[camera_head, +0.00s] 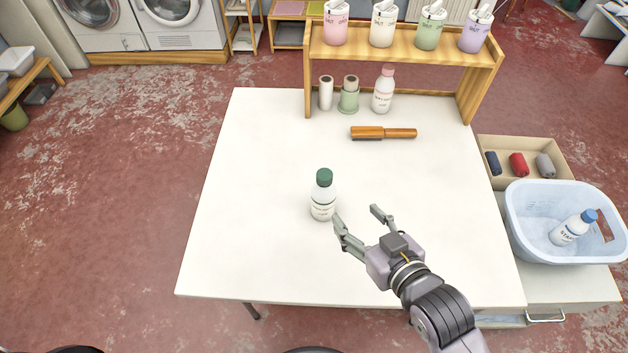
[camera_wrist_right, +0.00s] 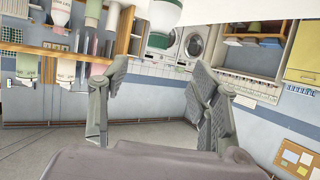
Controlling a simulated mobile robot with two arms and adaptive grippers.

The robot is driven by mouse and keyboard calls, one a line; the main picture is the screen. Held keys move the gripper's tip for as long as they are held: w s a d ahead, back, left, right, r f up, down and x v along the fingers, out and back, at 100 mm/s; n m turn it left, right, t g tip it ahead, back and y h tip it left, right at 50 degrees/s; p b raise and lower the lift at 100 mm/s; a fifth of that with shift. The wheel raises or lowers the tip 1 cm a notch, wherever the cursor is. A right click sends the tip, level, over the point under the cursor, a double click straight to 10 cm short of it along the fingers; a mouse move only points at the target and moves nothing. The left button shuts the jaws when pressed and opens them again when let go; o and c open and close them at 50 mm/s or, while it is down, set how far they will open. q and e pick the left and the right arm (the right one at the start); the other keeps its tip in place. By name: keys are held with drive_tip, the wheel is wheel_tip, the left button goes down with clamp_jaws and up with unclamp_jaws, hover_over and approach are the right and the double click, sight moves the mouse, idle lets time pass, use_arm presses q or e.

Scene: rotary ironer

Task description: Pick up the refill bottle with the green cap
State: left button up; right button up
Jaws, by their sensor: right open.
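The white refill bottle with the dark green cap (camera_head: 323,198) stands upright near the middle of the white table (camera_head: 255,245). My right gripper (camera_head: 357,214) is open and empty, just right of the bottle, with its left finger close to the bottle's lower side. I cannot tell whether they touch. In the right wrist view the picture is upside down, and the bottle (camera_wrist_right: 165,14) hangs in from the top edge, above the gap between the open fingers (camera_wrist_right: 158,75). My left gripper is not in view.
A wooden shelf (camera_head: 402,55) with several colored containers stands at the table's back; a pink-capped bottle (camera_head: 383,90) and two rolls stand by it. A blue basket (camera_head: 520,228) with a blue-capped bottle (camera_head: 573,228) is at right. The table's left is clear.

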drive_tip(key=p, duration=0.1)
approach(328, 183)
drive_tip(key=x, duration=0.5)
drive_tip(key=shift+w+a+f, duration=0.1)
drive_tip(key=shift+w+f, duration=0.1)
drive_tip(key=shift+f, duration=0.1)
drive_tip(key=shift+w+a+f, duration=0.2)
drive_tip(key=shift+w+a, duration=0.05)
drive_tip(key=shift+w, duration=0.15)
drive_tip(key=shift+w+a+p, duration=0.1)
drive_tip(key=shift+w+p, duration=0.05)
drive_tip(key=shift+p, duration=0.2)
drive_tip(key=p+x, duration=0.1)
drive_tip(key=x, duration=0.4)
drive_tip(key=shift+r, duration=0.15)
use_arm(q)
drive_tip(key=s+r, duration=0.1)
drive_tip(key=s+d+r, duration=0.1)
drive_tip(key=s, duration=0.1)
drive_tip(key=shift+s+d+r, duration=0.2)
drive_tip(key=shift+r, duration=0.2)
use_arm(e)
drive_tip(key=shift+c, duration=0.4)
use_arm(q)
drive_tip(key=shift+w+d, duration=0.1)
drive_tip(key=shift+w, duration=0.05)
use_arm(e)
clamp_jaws()
